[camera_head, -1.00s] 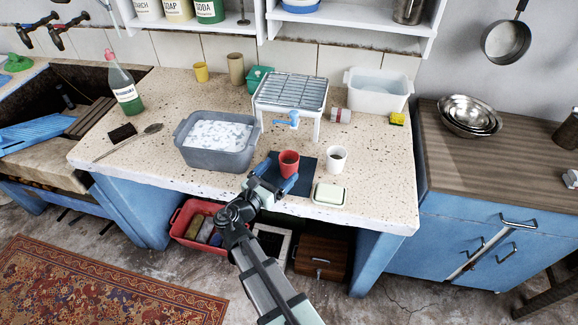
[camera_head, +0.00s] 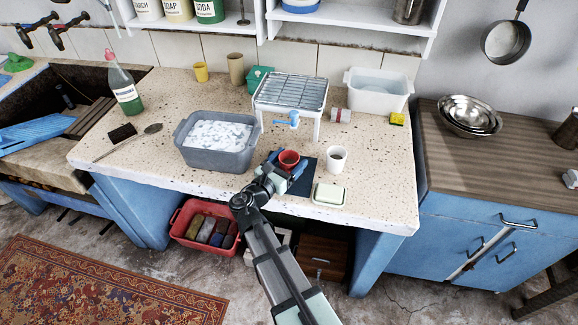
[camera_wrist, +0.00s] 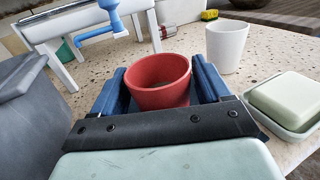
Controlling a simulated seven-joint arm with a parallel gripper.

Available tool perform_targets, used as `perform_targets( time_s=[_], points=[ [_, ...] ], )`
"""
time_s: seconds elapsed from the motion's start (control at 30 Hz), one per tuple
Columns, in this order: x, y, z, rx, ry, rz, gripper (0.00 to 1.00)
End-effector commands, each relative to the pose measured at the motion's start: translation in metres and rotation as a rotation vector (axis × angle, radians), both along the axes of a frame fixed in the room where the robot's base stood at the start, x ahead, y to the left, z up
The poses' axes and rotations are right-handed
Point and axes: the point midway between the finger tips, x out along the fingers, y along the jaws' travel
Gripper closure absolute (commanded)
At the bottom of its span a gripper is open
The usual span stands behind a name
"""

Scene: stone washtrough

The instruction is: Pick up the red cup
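The red cup (camera_head: 289,157) stands upright on a dark mat (camera_head: 307,180) near the counter's front edge. Its open top shows in the wrist view (camera_wrist: 158,82). My gripper (camera_head: 288,163) is low at the cup, with one blue finger on each side of it. In the wrist view my gripper (camera_wrist: 158,85) has its fingers spread about as wide as the cup, very close to its sides. I see no clear squeeze or lift. The cup's lower part is hidden by my gripper in the head view.
A white cup (camera_head: 336,158) stands just right of the red cup. A soap dish (camera_head: 330,195) lies close to the right finger. A grey basin (camera_head: 217,158) of suds is at the left. A wire rack (camera_head: 290,92) stands behind.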

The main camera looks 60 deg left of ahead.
Motion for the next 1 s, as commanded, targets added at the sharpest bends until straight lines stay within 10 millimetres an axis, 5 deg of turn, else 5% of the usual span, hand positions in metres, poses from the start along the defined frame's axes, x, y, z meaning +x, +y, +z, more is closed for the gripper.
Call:
perform_targets(
  time_s=[0.47,0.77,1.0],
  points=[
    [0.000,0.000,0.000,0.000,0.000,0.000,0.69],
    [0.000,0.000,0.002,0.000,0.000,0.000,0.71],
    [0.000,-0.001,0.028,0.003,-0.001,0.000,0.71]
  ],
)
